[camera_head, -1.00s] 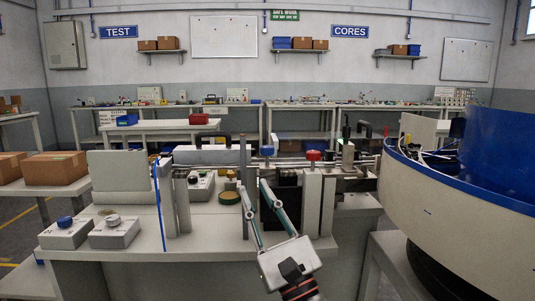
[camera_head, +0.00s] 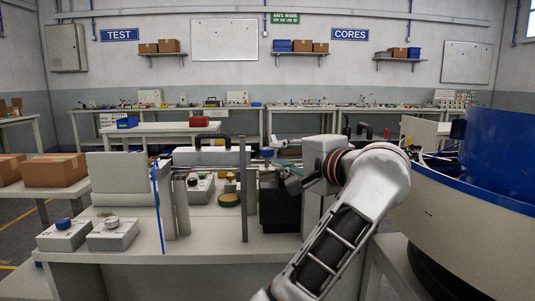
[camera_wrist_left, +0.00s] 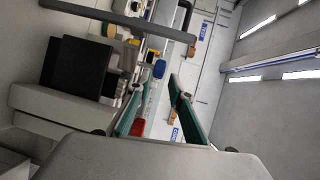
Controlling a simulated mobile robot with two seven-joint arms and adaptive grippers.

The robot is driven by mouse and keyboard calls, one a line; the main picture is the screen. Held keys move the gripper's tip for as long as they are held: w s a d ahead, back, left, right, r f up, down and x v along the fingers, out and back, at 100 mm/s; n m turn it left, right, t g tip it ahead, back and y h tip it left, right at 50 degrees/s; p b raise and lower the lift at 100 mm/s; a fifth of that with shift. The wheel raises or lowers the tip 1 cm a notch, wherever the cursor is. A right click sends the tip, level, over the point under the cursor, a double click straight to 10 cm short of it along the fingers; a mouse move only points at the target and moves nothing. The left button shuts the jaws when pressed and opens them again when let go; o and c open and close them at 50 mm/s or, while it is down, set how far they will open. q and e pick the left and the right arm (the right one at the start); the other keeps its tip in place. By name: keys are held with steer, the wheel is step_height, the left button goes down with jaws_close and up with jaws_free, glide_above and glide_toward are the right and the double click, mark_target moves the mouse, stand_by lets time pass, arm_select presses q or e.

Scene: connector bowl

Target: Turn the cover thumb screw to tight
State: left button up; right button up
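A blue knob (camera_head: 267,152) stands on the rail of the bench fixture, just left of my left gripper. It also shows in the left wrist view (camera_wrist_left: 159,69), beyond and between the fingertips. A red knob (camera_wrist_left: 137,128) shows in the left wrist view near the base of the left-hand finger; in the head view my gripper hides it. I cannot tell which knob is the cover thumb screw. My left gripper (camera_wrist_left: 155,83) is open, with green fingers apart and nothing between the tips. In the head view it points left, its fingers partly hidden. My right gripper is not in view.
A thin upright post (camera_head: 244,190) stands left of the gripper. A black box (camera_head: 280,210) sits below it. Two grey knob boxes (camera_head: 113,234) lie at the bench's front left. A large round blue-and-cream bowl (camera_head: 480,190) takes up the right side.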

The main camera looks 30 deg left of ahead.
mark_target(271, 154)
arm_select(q)
steer(key=b+x, duration=0.1)
steer(key=x, duration=0.4)
steer(key=shift+w+a+f, duration=0.1)
steer(key=shift+a+f, duration=0.05)
steer(key=shift+f, duration=0.1)
steer(key=shift+w+a+r, duration=0.1)
steer(key=shift+w+a, duration=0.15)
steer(key=shift+a, duration=0.25)
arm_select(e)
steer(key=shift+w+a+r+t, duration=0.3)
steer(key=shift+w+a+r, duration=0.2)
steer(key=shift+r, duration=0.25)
arm_select(q)
jaws_close()
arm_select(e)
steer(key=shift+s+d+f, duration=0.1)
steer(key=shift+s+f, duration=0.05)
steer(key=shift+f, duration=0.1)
